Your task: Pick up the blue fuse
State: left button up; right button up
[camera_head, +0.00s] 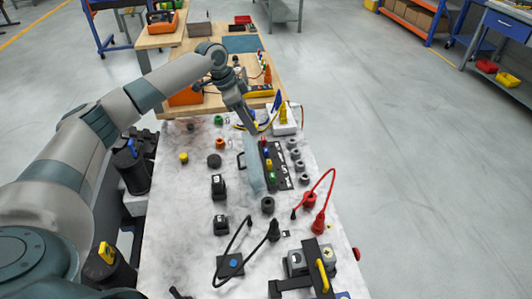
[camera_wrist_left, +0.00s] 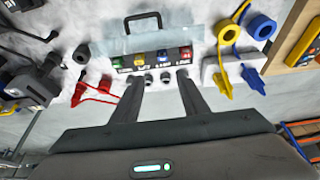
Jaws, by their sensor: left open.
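The blue fuse (camera_wrist_left: 162,56) sits in a row in a dark fuse holder, between a yellow fuse (camera_wrist_left: 139,59) and a red fuse (camera_wrist_left: 185,53). A green fuse (camera_wrist_left: 118,62) is at the row's end. In the head view the blue fuse (camera_head: 266,153) looks small. A clear cover (camera_wrist_left: 165,35) with a black handle stands along the row's far side in the wrist view. My left gripper (camera_wrist_left: 158,78) is open and empty, its fingertips apart on either side of the blue fuse's line; contact is not visible. In the head view the gripper (camera_head: 258,130) is over the holder's far end.
Grey round posts (camera_head: 295,154) line the holder's right side. A red plug with cable (camera_head: 319,222) and a black plug with cable (camera_head: 273,231) lie nearer. A white block with blue and yellow plugs (camera_head: 283,120) stands behind. The bench's left front (camera_head: 180,230) is fairly clear.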

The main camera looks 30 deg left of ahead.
pick_arm(q)
jog(key=p, duration=0.2)
send_over(265, 150)
jog(key=s+a, duration=0.2)
jog(key=f, duration=0.6)
jog(key=shift+w+d+f, duration=0.1)
jog(key=shift+d+f, duration=0.15)
jog(key=shift+f, duration=0.05)
jog(key=shift+w+d+f, duration=0.15)
jog(key=shift+f, duration=0.45)
jog(key=shift+w+f+p, duration=0.2)
jog(key=shift+f+p, duration=0.35)
jog(key=shift+p, duration=0.05)
jog(key=p+x, duration=0.1)
jog(key=x, duration=0.2)
jog(key=shift+w+f, duration=0.15)
jog(key=shift+f, duration=0.4)
